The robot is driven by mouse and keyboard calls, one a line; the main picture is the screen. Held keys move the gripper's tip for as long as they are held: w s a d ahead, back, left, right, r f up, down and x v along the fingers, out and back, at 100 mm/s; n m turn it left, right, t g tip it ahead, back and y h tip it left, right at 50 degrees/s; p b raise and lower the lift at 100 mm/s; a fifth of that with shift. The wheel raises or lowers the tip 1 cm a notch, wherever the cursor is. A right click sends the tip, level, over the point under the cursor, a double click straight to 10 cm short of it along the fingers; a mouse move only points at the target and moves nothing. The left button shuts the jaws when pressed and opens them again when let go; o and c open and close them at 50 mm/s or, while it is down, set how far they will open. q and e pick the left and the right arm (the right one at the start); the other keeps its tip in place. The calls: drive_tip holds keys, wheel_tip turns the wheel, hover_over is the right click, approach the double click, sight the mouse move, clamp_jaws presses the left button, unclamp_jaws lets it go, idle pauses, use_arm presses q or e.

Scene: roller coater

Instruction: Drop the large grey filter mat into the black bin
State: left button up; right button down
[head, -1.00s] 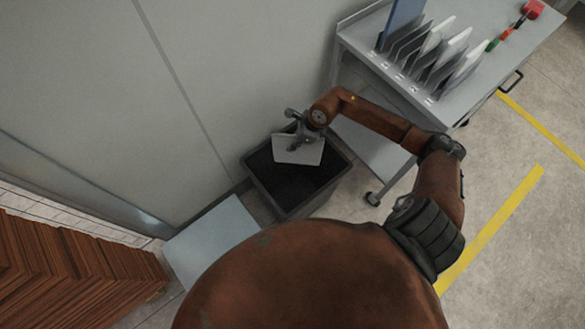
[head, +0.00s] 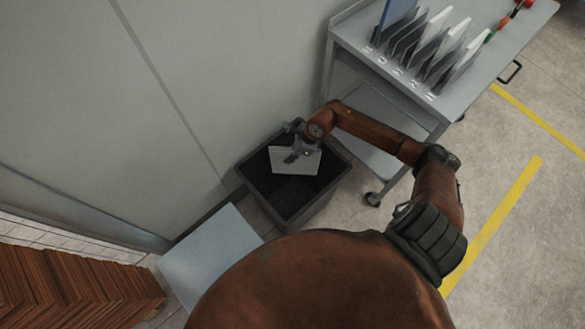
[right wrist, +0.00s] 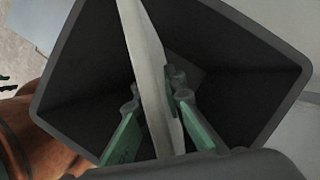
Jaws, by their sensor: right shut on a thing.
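The grey filter mat (head: 296,163) is a pale flat panel over the opening of the black bin (head: 335,182). My right gripper (head: 293,156) is shut on the mat and holds it above the bin's dark inside. In the right wrist view the mat (right wrist: 150,65) shows nearly edge-on between the green fingers of my right gripper (right wrist: 158,118). The walls of the bin (right wrist: 245,70) surround it in that view. How far the mat is below the rim I cannot tell. My left gripper is not in view.
A grey cart (head: 470,75) stands at the upper right, with several upright panels (head: 425,45) in a rack. A pale flat board (head: 210,255) lies left of the bin. A wall (head: 180,90) is close behind the bin. Brown slatted stacks (head: 70,280) are at lower left.

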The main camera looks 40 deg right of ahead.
drive_tip(key=c, duration=1.9)
unclamp_jaws()
drive_tip(key=shift+c, duration=0.2)
drive_tip(key=v, duration=1.2)
